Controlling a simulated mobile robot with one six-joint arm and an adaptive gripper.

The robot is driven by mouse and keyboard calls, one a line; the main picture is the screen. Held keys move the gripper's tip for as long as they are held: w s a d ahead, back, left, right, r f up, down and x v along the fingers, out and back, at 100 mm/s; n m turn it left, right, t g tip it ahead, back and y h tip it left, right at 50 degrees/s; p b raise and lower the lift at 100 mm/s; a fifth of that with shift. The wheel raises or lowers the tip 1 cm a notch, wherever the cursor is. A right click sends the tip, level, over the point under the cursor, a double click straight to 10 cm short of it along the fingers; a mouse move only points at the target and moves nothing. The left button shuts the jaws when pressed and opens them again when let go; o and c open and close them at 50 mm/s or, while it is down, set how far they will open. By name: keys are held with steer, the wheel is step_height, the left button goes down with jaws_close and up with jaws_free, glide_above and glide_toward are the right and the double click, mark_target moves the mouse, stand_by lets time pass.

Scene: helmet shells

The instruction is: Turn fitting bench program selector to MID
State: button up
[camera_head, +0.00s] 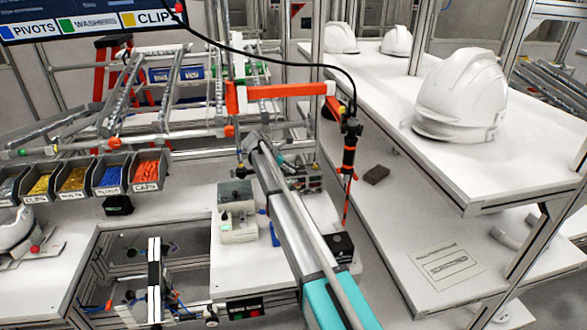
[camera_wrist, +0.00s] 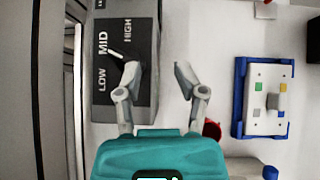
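The program selector (camera_wrist: 125,30) shows in the wrist view as a dark panel on a grey box at the upper left, with the labels LOW, MID and HIGH. A short white pointer line (camera_wrist: 116,53) lies beside the MID label. My gripper (camera_wrist: 157,72) is open, its two grey fingers apart with nothing between them. The left finger overlaps the panel's right part and hides some of it; I cannot tell whether it touches. The right finger is over the white bench surface. In the head view my arm reaches across the bench, and I cannot make out the gripper's fingertips.
A white plate in a blue frame (camera_wrist: 263,98) is right of my gripper. A red round part (camera_wrist: 211,130) is near the right finger. In the head view, a shelf (camera_head: 440,165) with white helmets (camera_head: 461,97) stands right, and parts bins (camera_head: 108,178) stand left.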

steer(key=shift+f, duration=0.15)
steer(key=shift+m, duration=0.5)
